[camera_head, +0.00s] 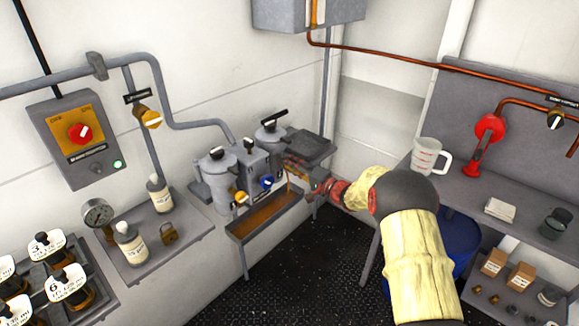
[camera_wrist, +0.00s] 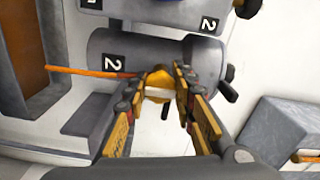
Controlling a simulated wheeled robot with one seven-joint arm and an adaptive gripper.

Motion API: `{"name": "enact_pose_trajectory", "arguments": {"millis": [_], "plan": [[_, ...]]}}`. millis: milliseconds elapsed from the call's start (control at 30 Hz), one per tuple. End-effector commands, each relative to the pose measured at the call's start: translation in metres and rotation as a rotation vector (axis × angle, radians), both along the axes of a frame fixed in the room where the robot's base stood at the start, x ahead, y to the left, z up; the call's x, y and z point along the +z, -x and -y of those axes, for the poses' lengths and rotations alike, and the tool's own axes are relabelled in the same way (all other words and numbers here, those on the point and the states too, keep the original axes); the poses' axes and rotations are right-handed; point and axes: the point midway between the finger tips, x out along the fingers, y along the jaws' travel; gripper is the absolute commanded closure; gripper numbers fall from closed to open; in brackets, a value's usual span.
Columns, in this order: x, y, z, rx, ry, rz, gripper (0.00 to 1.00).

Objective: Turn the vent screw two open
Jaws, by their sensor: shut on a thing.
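Vent screw two, a yellow knob (camera_wrist: 157,84) with a white bar across it, sits at the grey cylinder (camera_wrist: 115,55) marked 2 in the wrist view. My gripper (camera_wrist: 160,78) has its two fingers on either side of the knob, closed on it. In the head view my gripper (camera_head: 318,188) reaches the right end of the grey twin-canister unit (camera_head: 217,185) and hides the screw. A thin orange line (camera_wrist: 90,72) runs from beside the knob toward the brown tray (camera_wrist: 28,50); I cannot tell whether it is liquid.
The brown-filled tray (camera_head: 268,222) is below the unit. Another yellow knob (camera_head: 241,198) and a blue knob (camera_head: 267,182) are on its front. A black lever (camera_wrist: 227,90) is close beside my right finger. A bench with a measuring jug (camera_head: 427,157) stands right.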

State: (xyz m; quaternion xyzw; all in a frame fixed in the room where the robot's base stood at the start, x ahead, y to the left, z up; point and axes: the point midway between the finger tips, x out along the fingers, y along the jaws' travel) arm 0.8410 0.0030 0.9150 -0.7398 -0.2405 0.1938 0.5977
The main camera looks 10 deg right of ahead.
Motion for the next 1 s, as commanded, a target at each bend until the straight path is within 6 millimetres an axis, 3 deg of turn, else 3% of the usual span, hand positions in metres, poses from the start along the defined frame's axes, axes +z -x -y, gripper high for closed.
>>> {"name": "enact_pose_trajectory", "arguments": {"millis": [167, 200, 533, 833, 1000], "plan": [[-0.003, 0.001, -0.001, 0.002, 0.001, -0.005, 1.00], [-0.003, 0.001, -0.001, 0.002, 0.001, -0.005, 0.74], [-0.001, 0.000, 0.000, 0.001, 0.000, -0.003, 0.55], [-0.001, 0.001, 0.001, 0.000, 0.000, -0.001, 0.55], [0.000, 0.013, 0.010, -0.001, 0.000, -0.002, 0.55]]}}
